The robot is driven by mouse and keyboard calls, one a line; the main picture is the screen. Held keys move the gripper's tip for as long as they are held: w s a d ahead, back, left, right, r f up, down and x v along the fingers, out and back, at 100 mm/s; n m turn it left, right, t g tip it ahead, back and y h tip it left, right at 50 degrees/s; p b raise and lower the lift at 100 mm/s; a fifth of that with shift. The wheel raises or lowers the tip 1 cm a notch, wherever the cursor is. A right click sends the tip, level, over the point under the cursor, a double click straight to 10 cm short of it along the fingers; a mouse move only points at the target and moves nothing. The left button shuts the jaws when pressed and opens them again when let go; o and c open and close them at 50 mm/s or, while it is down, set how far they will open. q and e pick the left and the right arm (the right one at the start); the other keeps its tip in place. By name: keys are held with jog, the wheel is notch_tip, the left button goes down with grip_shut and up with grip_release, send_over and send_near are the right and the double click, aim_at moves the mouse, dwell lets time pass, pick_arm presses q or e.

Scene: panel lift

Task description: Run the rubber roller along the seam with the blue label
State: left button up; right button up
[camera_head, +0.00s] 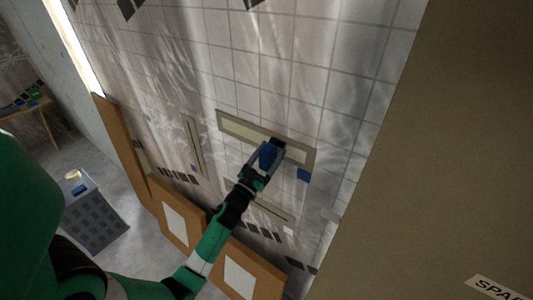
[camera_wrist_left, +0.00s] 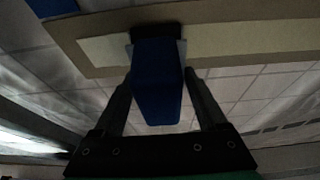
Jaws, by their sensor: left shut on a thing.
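The rubber roller has a blue handle (camera_head: 268,156) and a dark roller head (camera_head: 277,142). My left gripper (camera_head: 265,160) is shut on the handle. The seam with the blue label is a long pale strip in a tan frame (camera_head: 238,125) on the tiled wall. The blue label (camera_head: 303,175) is just below its right end. The roller head is over the right part of this seam. In the left wrist view the dark head (camera_wrist_left: 156,32) overlaps the pale strip (camera_wrist_left: 235,40); whether it touches is unclear. My right gripper is not in view.
A vertical seam (camera_head: 193,148) is to the left, and another seam (camera_head: 265,207) lies below, partly behind my arm, with a white label (camera_head: 288,230). Brown panels (camera_head: 180,222) lean at the wall's foot. A grey crate (camera_head: 95,218) stands on the floor. A large brown surface (camera_head: 450,150) fills the right.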

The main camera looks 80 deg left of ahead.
pick_arm(q)
jog(key=shift+w+d+f+b, duration=0.15)
jog(key=shift+w+d+b, duration=0.4)
jog(key=shift+w+d, duration=0.3)
jog(key=shift+d, duration=0.2)
jog(key=w+d+b, duration=0.1)
jog(key=d+b, duration=0.1)
jog(key=b, duration=0.1)
jog(key=shift+w+f, duration=0.1)
jog(key=shift+w, duration=0.3)
jog(key=shift+w+d, duration=0.25)
jog(key=shift+d, duration=0.05)
jog(key=w+d+b, duration=0.2)
jog(key=b, duration=0.1)
jog(key=shift+d, duration=0.15)
jog(key=shift+w+d+r+b, duration=0.2)
jog(key=shift+d+b, duration=0.1)
jog(key=shift+b, duration=0.15)
